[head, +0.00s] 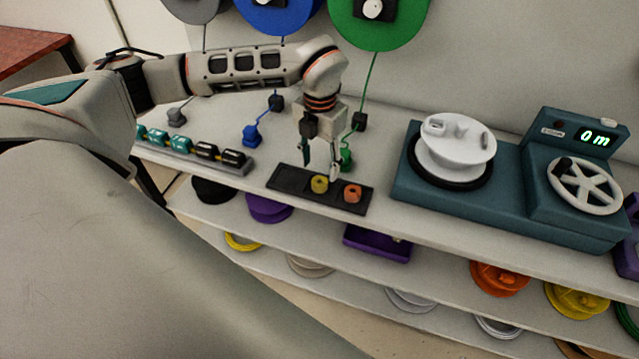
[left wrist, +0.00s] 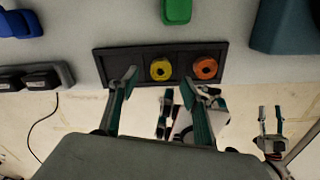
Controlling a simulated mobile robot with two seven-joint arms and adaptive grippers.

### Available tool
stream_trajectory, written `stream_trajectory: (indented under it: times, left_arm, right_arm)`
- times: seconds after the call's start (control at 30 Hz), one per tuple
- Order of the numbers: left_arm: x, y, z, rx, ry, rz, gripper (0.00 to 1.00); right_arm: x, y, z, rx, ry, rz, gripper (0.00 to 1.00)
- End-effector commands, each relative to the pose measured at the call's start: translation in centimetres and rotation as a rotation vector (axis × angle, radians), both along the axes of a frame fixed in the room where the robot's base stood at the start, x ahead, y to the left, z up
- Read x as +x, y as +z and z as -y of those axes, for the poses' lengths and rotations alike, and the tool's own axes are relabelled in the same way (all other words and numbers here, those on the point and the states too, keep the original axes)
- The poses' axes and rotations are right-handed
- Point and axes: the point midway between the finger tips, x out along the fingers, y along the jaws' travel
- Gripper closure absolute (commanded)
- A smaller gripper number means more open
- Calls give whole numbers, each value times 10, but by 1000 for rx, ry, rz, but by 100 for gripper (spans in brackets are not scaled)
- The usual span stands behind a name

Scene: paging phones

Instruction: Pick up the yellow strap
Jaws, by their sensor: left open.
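The yellow strap (head: 319,184) is a small rolled coil in a black tray (head: 287,182) on the upper shelf. It also shows in the left wrist view (left wrist: 161,69), in the tray's middle part. An orange coil (head: 352,193) sits to its right in the same tray. My left gripper (head: 319,172) is open and empty, just above the tray by the yellow strap. In the left wrist view its two fingers (left wrist: 162,82) stand apart, with the yellow strap between their tips and a little beyond. My right gripper (left wrist: 270,130) shows in the left wrist view with its fingers apart, below the shelf edge.
A teal winding machine (head: 420,192) with a white spool stands to the right. A rack of teal and black pieces (head: 192,153) is at the left. A green piece (head: 346,158) hangs on a cord behind the tray. Lower shelves hold coloured spools.

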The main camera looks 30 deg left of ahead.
Motion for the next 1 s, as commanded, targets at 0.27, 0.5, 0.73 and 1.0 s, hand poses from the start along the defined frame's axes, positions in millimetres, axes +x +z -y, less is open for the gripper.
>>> stream_trajectory:
  times: [0.27, 0.5, 0.73, 1.0]
  left_arm:
    - [-5, -36, 1, -3, -2, -1, 52]
    - [-4, -52, 1, -2, -2, 2, 52]
    - [-4, -52, 1, -2, -2, 2, 67]
    - [-4, -51, 1, -2, -2, 2, 82]
  right_arm:
    - [0, 5, 0, 0, 0, 1, 60]
    - [0, 5, 0, 0, 0, 0, 60]
    - [0, 5, 0, 0, 0, 0, 60]
    - [0, 5, 0, 0, 0, 0, 60]
